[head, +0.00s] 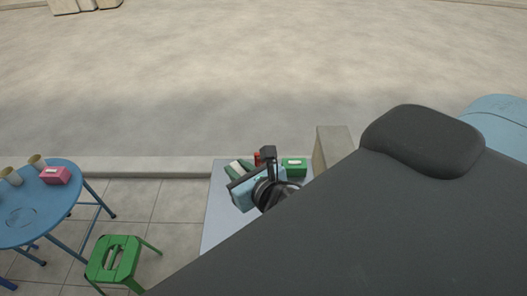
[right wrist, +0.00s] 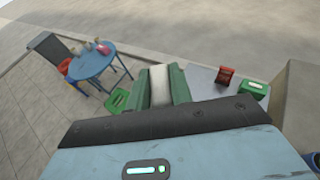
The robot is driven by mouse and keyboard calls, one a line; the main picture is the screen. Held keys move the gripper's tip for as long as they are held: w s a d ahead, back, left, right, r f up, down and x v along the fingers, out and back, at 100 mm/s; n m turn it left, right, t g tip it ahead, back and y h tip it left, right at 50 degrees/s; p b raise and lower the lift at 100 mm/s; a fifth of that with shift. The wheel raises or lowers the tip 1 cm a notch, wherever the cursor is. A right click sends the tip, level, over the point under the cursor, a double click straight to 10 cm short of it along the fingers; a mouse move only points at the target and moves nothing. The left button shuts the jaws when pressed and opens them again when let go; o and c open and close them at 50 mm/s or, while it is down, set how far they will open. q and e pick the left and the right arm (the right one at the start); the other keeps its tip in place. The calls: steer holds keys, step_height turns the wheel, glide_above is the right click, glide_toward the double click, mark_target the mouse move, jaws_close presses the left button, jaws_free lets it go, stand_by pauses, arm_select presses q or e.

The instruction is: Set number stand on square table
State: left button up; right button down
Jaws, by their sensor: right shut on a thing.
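The square table (head: 216,225) is a pale grey-blue top in the head view; part of it also shows in the right wrist view (right wrist: 202,80). My right gripper (head: 238,170) is over its far part, with green fingers shut on a pale, whitish piece, which I take to be the number stand (right wrist: 159,85). The stand sits between the two fingers in the right wrist view; its lower part is hidden. I cannot tell whether it touches the tabletop. My left gripper is not in view.
A green box (head: 295,166) and a red container (right wrist: 226,75) stand at the table's far side. A concrete block (head: 332,146) is just right of it. A green stool (head: 113,258) and a blue round table (head: 62,203) with cups and a pink box are at left.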

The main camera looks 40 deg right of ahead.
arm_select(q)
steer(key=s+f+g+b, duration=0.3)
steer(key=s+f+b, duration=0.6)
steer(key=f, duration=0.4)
arm_select(e)
steer(key=w+d+f+m+g+h, duration=0.1)
steer(key=w+f+m+h, duration=0.15)
steer(key=f, duration=0.75)
steer(key=w+d+f+m+h, duration=0.15)
steer(key=w+f, duration=0.25)
steer(key=f, duration=0.6)
steer(key=w+a+f+m+g+h+b, duration=0.1)
steer(key=w+f+m+g+h+b, duration=0.2)
steer(key=w+f+b, duration=1.45)
arm_select(q)
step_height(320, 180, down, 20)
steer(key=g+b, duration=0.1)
steer(key=b, duration=0.4)
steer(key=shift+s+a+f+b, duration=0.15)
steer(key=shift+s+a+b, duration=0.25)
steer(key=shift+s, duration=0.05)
arm_select(e)
steer(key=w+d+f+t+h, duration=0.1)
steer(key=w+d+f, duration=0.2)
steer(key=w+d, duration=0.6)
steer(key=d, duration=0.2)
steer(key=shift+w+d+f, duration=0.15)
steer(key=shift+w+d, duration=0.05)
steer(key=shift+d, duration=0.1)
